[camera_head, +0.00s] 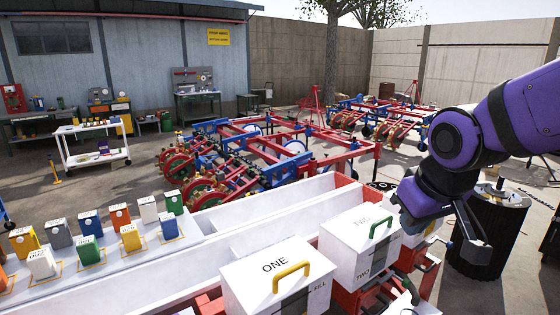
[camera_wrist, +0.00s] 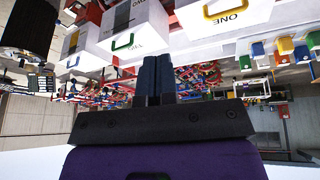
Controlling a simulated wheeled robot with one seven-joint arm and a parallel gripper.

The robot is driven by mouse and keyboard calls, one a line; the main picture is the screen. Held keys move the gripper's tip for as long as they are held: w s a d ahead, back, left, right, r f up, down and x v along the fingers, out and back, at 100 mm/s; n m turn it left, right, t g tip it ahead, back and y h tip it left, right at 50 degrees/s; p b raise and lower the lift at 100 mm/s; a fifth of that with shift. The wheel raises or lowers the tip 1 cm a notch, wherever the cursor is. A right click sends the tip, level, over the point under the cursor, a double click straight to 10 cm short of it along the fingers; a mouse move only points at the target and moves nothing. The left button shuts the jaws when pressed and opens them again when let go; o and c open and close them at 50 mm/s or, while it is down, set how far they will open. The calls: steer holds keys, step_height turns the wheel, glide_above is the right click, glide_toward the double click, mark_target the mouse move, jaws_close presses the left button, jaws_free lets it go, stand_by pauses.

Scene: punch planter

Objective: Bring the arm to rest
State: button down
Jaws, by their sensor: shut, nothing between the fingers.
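My purple arm (camera_head: 452,138) reaches in from the right in the head view, bent, with its hand low beside the box marked TWO (camera_head: 352,250). My gripper shows in the wrist view (camera_wrist: 157,60), its two dark fingers together with nothing between them. In the head view the dark end of the hand hangs near the red frame, and the fingers are hard to make out. The box marked ONE (camera_head: 272,285) has a yellow handle; TWO has a green handle. Both boxes also appear upside down in the wrist view, apart from the fingers.
A dark ribbed drum (camera_head: 485,235) stands behind the hand at the right. A long white trough (camera_head: 150,265) runs leftward, beside a board with several small coloured packs (camera_head: 130,238). Red and blue machinery (camera_head: 260,150) fills the middle. A white cart (camera_head: 95,155) stands farther left.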

steer(key=s+d+r+m, duration=0.3)
steer(key=s+d+r, duration=0.3)
steer(key=s, duration=0.5)
steer(key=shift+d+r+t, duration=0.15)
steer(key=shift+d+t, duration=0.15)
steer(key=shift+d, duration=0.85)
